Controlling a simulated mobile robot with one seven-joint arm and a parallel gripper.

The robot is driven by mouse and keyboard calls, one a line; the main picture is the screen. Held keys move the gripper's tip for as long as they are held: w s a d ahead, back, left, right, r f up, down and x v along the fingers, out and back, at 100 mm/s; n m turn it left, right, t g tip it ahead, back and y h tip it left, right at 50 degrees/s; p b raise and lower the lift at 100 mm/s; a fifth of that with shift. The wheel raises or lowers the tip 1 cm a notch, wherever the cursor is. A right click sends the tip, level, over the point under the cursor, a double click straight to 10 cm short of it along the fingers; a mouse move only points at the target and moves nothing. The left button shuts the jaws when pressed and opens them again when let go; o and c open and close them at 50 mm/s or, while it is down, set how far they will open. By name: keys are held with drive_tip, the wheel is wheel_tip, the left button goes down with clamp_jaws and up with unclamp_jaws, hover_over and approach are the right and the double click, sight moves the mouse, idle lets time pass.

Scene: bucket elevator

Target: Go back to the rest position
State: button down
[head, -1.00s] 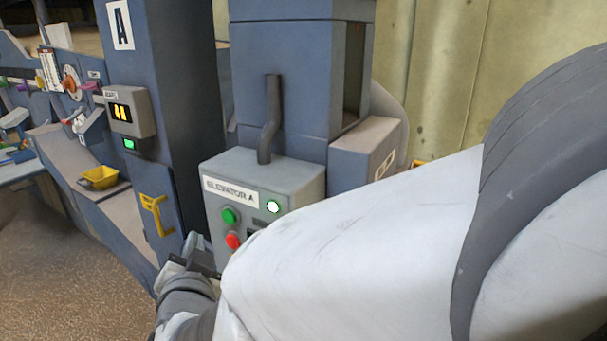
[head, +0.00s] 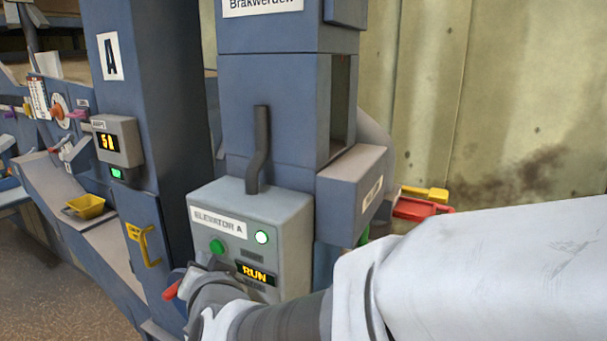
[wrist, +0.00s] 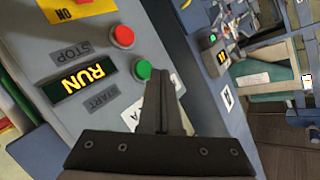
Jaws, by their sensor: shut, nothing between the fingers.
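My gripper (head: 190,280) is in front of the lower left part of the Elevator A control box (head: 300,230) in the head view. In the wrist view my gripper (wrist: 162,78) has its fingers together with nothing between them. The fingertips overlap the picture close to the green START button (wrist: 143,70); I cannot tell the gap. The red STOP button (wrist: 122,37) is clear of the fingers there, but hidden behind my gripper in the head view. The display (wrist: 82,83) reads RUN. A white lamp (head: 262,238) is lit on the box.
The blue post marked A (head: 165,90) stands left of the box, with a yellow handle (head: 150,247) and a meter box (head: 118,140). A yellow scoop (head: 86,206) lies further left. Red and yellow parts (head: 425,208) are behind my arm at right.

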drive_tip(key=s+d+f+g+h, duration=0.1)
drive_tip(key=s+d, duration=0.4)
drive_tip(key=d, duration=0.5)
drive_tip(key=s+d+f+n+g+h, duration=0.1)
drive_tip(key=s+d+g+h, duration=0.2)
drive_tip(key=d, duration=0.7)
drive_tip(key=s+d+f+n+g+h, duration=0.1)
drive_tip(key=s+d+g+h, duration=0.1)
drive_tip(key=s+d, duration=0.5)
drive_tip(key=d+g, duration=0.1)
drive_tip(key=d, duration=0.2)
drive_tip(key=shift+s+d+g, duration=0.25)
drive_tip(key=shift+s+g, duration=0.1)
drive_tip(key=shift+g, duration=0.05)
